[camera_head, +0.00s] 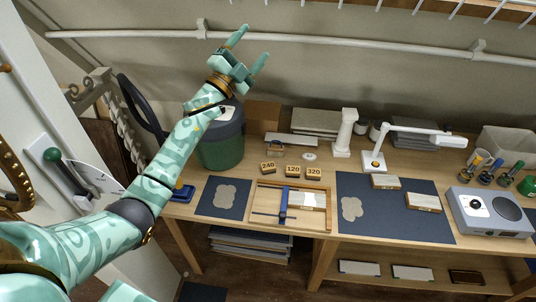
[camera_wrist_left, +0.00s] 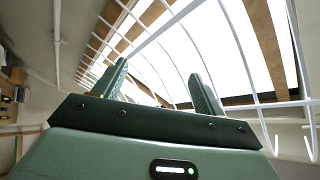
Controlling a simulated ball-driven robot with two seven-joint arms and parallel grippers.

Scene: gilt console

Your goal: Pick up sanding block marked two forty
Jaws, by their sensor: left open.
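The sanding block marked 240 (camera_head: 268,168) is a small tan block with a dark top label. It sits on the wooden table, left of the similar blocks marked 120 (camera_head: 293,170) and 320 (camera_head: 314,173). My left gripper (camera_head: 253,52) is raised high above the back of the table, near the wall, well apart from the blocks. Its two fingers are spread and empty. In the left wrist view the open fingers (camera_wrist_left: 158,88) point up toward a white wire rack and bright panes. The blocks do not show there. My right gripper is not in view.
A green canister (camera_head: 221,148) stands left of the blocks. A wooden frame (camera_head: 255,207) with a blue clamp lies in front of them. A white column (camera_head: 345,132) and a white lamp (camera_head: 374,161) stand to the right. A white pipe (camera_head: 330,37) runs along the wall near my left gripper.

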